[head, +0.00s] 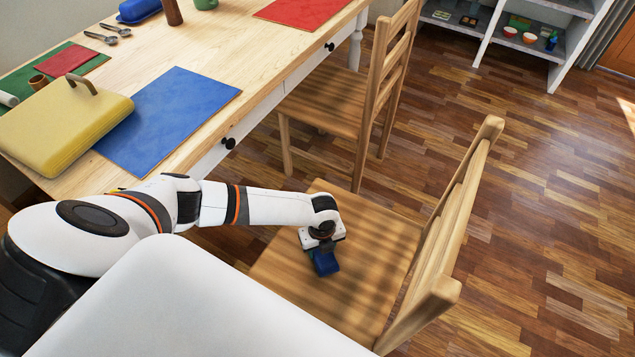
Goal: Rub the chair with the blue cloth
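The near wooden chair (365,297) stands beside the table, its slatted back to the right. My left gripper (324,250) is low over the chair's seat, pointing down. A blue cloth (325,262) is at its fingertips, at or just above the seat; I cannot tell whether it touches the wood. The gripper appears closed around the cloth, though the fingers are mostly hidden by the wrist. My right gripper is not in view.
The wooden table (225,48) runs along the left, with a blue mat (170,115), a yellow case (62,125) and a red mat (300,10). A second chair (325,100) stands behind the near one. White shelves (515,35) stand at the back. The floor on the right is clear.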

